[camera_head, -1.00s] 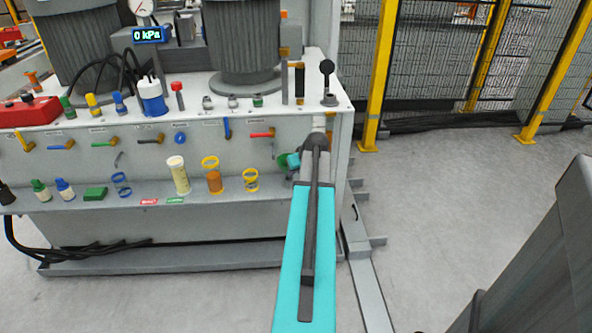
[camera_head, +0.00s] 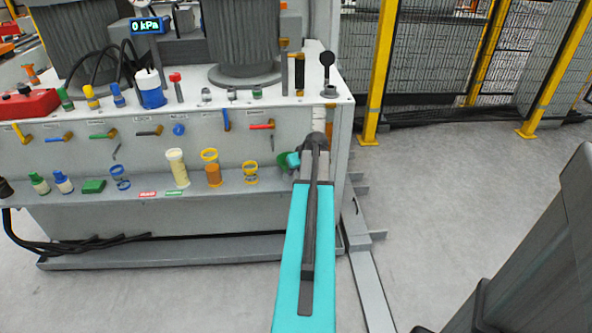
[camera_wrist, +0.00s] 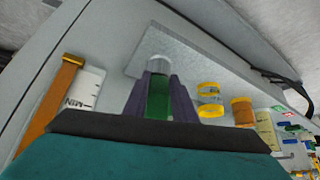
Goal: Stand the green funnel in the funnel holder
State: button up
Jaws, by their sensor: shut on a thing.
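The green funnel (camera_head: 283,159) shows only in part at the tip of my gripper (camera_head: 296,160), near the shelf's right end. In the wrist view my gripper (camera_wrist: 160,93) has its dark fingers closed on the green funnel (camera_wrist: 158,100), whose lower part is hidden. A pale round rim (camera_wrist: 159,64) shows just beyond the fingertips; I cannot tell what it belongs to. A yellow double-ring stand (camera_head: 250,172) is on the shelf left of the funnel, apart from it; it also shows in the wrist view (camera_wrist: 209,100). I cannot tell for sure which is the funnel holder.
The shelf (camera_head: 215,190) also bears an orange cup (camera_head: 214,176), a cream cylinder (camera_head: 178,169), a blue ring stand (camera_head: 120,178) and a green block (camera_head: 94,186). Coloured levers line the panel above. A gauge marked MIN (camera_wrist: 87,88) is near the gripper.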

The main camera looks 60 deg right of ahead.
jog(key=o, duration=1.1)
jog(key=shift+r, duration=0.1)
jog(key=p+v, duration=0.1)
jog(key=v, duration=1.2)
jog(key=shift+s+a+r+p, duration=0.15)
jog(key=shift+s+r+p, duration=0.05)
jog(key=shift+s+p, duration=0.1)
jog(key=shift+w, duration=0.2)
